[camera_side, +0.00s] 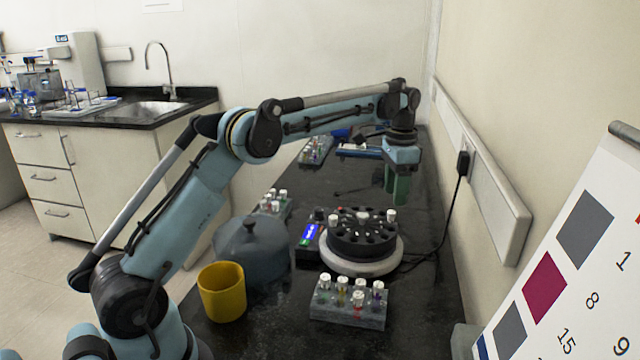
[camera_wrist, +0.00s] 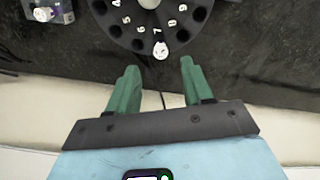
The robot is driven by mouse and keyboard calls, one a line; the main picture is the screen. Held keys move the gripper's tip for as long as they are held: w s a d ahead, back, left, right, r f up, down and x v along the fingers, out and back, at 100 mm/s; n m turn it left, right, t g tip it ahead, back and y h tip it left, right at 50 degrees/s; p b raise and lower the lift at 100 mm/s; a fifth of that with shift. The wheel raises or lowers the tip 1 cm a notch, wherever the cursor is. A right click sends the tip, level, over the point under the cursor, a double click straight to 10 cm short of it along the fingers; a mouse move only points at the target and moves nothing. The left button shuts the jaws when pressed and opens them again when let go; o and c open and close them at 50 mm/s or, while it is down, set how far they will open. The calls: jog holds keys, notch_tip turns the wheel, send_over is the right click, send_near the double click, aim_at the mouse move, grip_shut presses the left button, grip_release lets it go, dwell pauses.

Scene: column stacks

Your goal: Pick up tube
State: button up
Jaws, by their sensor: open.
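My gripper (camera_side: 398,188) has green fingers that point down, apart and empty, above the bench behind the round black carousel (camera_side: 345,240). In the wrist view my gripper (camera_wrist: 159,66) has its two fingertips spread near the carousel's edge (camera_wrist: 117,24). A white-capped tube (camera_wrist: 161,50) sits in the carousel rim by the number 7, just beyond the fingertips and roughly between them in the picture. In the side view a white-capped tube (camera_side: 391,216) stands at the carousel's right. Which tube the task means is not clear.
A grey rack (camera_side: 348,316) of several capped tubes stands in front; more racks stand at left (camera_side: 272,213) and back (camera_side: 317,151). A yellow cup (camera_side: 222,291), a grey lidded pot (camera_side: 251,250) and a device with a blue screen (camera_side: 309,234) are left. The wall is right.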

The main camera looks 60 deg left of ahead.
aim_at(391, 212)
jog(key=shift+s+a+f, duration=0.1)
jog(key=shift+s+f, duration=0.05)
jog(key=shift+f, duration=2.5)
grip_shut()
